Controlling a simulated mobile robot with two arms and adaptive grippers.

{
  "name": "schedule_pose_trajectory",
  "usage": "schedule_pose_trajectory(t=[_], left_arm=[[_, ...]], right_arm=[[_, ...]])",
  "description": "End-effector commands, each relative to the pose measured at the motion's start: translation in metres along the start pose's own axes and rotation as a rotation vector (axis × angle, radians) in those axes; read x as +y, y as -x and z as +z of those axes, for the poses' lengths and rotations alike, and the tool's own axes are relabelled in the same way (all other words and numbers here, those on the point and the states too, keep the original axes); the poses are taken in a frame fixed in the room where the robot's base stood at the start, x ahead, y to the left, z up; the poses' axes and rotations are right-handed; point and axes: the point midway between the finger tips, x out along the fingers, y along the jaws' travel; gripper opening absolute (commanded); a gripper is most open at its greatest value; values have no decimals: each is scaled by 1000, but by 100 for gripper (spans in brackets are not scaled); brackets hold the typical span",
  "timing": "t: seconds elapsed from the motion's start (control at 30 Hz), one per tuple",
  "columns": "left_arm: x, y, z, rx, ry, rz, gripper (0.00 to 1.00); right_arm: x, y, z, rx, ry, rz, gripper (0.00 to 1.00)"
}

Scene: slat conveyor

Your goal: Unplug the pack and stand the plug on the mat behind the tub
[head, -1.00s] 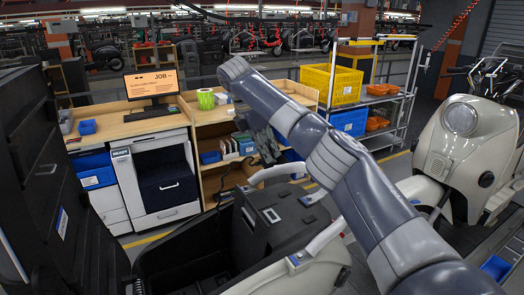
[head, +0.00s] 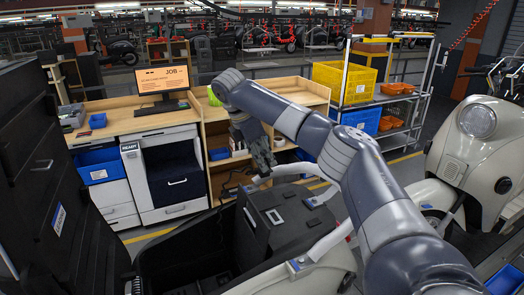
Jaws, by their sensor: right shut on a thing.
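The pack (head: 284,234) is a dark box with a small pale label on its top. It sits tilted at the right side of the open black tub (head: 186,262) in the pale scooter body. My right gripper (head: 264,171) points down just beyond the far end of the pack. It is shut on the plug, which the fingers hide almost wholly. I cannot tell whether the plug is in its socket or clear of it. I cannot make out the mat. My left gripper is not in view.
A raised dark panel (head: 60,190) stands on the left. Pale grab rails (head: 325,243) run beside the pack. A wooden desk (head: 125,123) with a monitor and a shelf unit stand behind. Another pale scooter (head: 475,150) is on the right.

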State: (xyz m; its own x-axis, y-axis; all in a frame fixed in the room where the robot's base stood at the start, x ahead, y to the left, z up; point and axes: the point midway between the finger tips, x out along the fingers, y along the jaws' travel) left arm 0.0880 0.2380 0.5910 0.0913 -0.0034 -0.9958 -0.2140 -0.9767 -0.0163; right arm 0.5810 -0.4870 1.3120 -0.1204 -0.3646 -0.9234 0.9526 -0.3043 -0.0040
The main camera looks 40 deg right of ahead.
Motion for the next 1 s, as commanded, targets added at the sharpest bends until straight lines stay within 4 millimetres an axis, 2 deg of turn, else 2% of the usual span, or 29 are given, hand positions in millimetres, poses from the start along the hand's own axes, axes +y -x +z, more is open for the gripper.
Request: schedule_pose_trajectory(t=[0.23,0.53,0.7,1.0], left_arm=[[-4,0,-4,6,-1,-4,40],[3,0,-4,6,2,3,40],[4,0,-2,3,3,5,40],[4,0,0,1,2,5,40]], right_arm=[[0,-28,-11,-2,-1,-1,0],[0,-57,-23,-2,0,0,0],[1,-64,-27,-1,0,2,0],[1,-67,-28,0,0,1,0]])
